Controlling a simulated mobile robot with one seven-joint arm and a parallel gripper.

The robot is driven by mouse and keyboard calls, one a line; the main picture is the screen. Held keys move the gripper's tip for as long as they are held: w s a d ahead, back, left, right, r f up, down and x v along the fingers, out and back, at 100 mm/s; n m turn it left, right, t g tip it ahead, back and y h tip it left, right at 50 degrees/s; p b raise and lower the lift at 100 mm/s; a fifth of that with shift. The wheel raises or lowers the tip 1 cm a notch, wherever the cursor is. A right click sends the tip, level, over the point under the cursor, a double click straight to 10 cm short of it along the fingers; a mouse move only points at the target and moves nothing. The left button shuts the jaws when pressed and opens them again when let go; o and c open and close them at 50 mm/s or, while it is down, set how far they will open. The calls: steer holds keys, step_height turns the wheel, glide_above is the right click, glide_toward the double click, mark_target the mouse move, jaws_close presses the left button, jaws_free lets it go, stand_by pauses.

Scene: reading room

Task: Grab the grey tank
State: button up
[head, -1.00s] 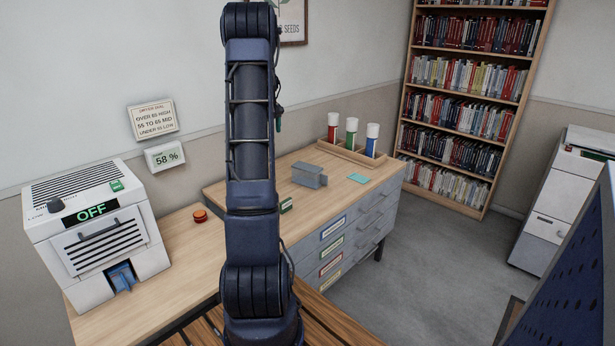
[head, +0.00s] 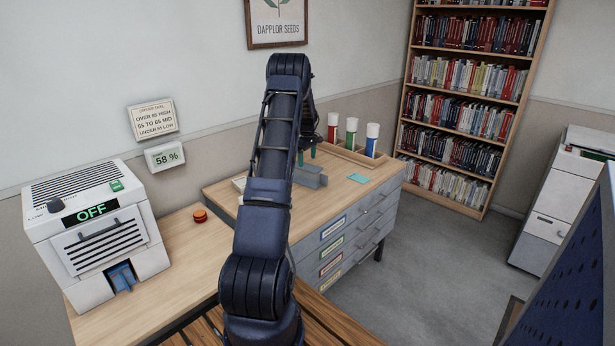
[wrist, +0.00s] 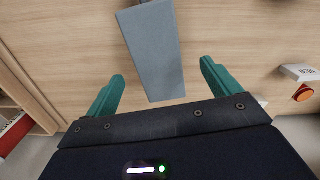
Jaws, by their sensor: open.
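The grey tank (head: 308,177) is a small box standing on the wooden top of the drawer cabinet, partly hidden by my arm in the head view. In the wrist view the tank (wrist: 152,50) shows as a long grey block, its near end close to the space between my fingers. My gripper (wrist: 162,70) is open and empty, with one green finger on each side of the tank's line. In the head view the gripper (head: 307,154) is at the tank, seemingly just above it; the exact gap is unclear.
A wooden rack (head: 358,154) with red, green and blue tubes stands behind the tank. A teal note (head: 358,178) lies to its right. A white machine (head: 100,235) reading OFF, with a blue recess, stands left. An orange-red knob-like object (head: 200,215) sits on the lower table.

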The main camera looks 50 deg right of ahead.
mark_target(308, 166)
steer(key=shift+w+d+f, duration=0.1)
steer(key=shift+f, duration=1.85)
steer(key=shift+d+f, duration=0.1)
steer(key=shift+f, duration=1.85)
steer(key=c, duration=1.1)
steer(key=shift+r, duration=0.1)
steer(key=shift+c, duration=0.2)
